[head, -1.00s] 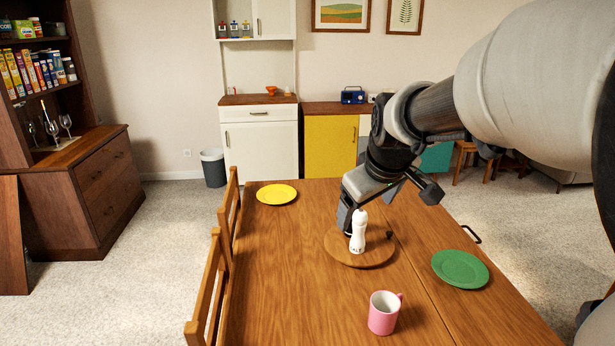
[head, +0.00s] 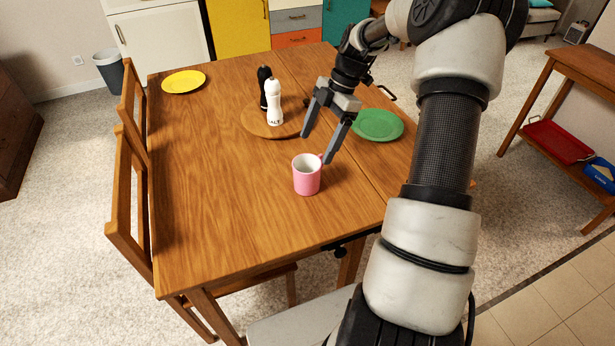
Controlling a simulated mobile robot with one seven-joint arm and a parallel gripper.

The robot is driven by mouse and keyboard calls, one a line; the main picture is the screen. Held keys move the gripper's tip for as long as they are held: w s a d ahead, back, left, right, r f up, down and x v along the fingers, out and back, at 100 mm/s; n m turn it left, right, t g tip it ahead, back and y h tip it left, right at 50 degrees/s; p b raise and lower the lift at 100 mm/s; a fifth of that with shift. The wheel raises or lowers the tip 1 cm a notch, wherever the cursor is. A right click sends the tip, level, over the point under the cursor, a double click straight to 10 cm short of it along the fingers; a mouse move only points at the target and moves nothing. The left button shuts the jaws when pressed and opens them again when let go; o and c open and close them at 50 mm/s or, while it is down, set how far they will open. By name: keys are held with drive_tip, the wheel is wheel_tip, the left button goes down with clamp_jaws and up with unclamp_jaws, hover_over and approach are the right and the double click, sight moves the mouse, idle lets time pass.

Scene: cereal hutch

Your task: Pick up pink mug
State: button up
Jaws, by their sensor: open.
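The pink mug (head: 307,179) stands upright on the wooden table (head: 220,210), right of the table's middle and towards the near edge. Its inside is pale, and its handle is on the right side. My gripper (head: 315,147) is open, with its fingers spread and pointing down. In the head view its fingertips appear just above and behind the mug, one fingertip close to the handle. Nothing is between the fingers. I cannot tell whether the right finger touches the mug.
A white salt shaker (head: 275,104) and a black shaker (head: 264,86) stand on a round wooden board (head: 255,124) behind the mug. A green plate (head: 377,125) lies to the right, a yellow plate (head: 184,81) at far left. Chairs (head: 127,190) line the left side. The table's near left is clear.

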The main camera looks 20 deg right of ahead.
sight(304, 176)
drive_tip(key=x, duration=0.6)
drive_tip(key=shift+a+f+b, duration=0.15)
drive_tip(key=shift+f+b, duration=0.25)
drive_tip(key=shift+s+b+x, duration=0.2)
drive_tip(key=shift+b+x, duration=0.25)
drive_tip(key=shift+x, duration=2.2)
drive_tip(key=c, duration=1.4)
